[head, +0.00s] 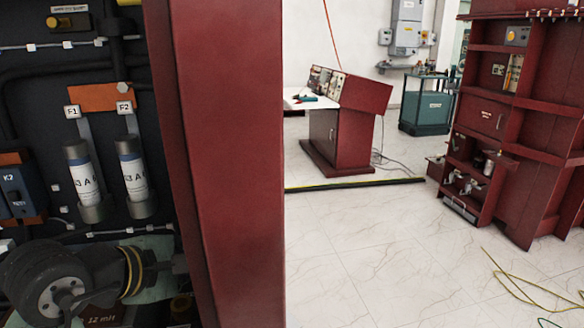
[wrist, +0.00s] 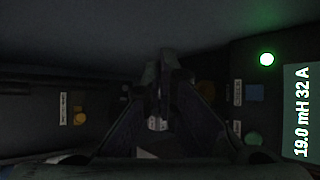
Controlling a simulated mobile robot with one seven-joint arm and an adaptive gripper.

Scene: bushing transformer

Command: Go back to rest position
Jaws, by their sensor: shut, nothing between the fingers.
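My gripper (wrist: 163,68) shows in the dark wrist view with its two fingers together and nothing between them. It points into a dim panel area. A lit green lamp (wrist: 266,59) and a display reading 19.0 mH 32 A (wrist: 301,112) are to its right. A blue button (wrist: 255,93) and a green button (wrist: 253,137) sit below the lamp. An orange button (wrist: 77,114) is to the left. How far the fingertips are from the panel, I cannot tell. I cannot make out my gripper in the head view.
A red cabinet post (head: 222,160) stands close in the head view. Left of it are two fuses (head: 84,172) (head: 135,172) and a coil marked 12 mH (head: 50,285). Tiled floor (head: 370,240) is open to the right, with a red console (head: 345,125) and a yellow cable (head: 515,285).

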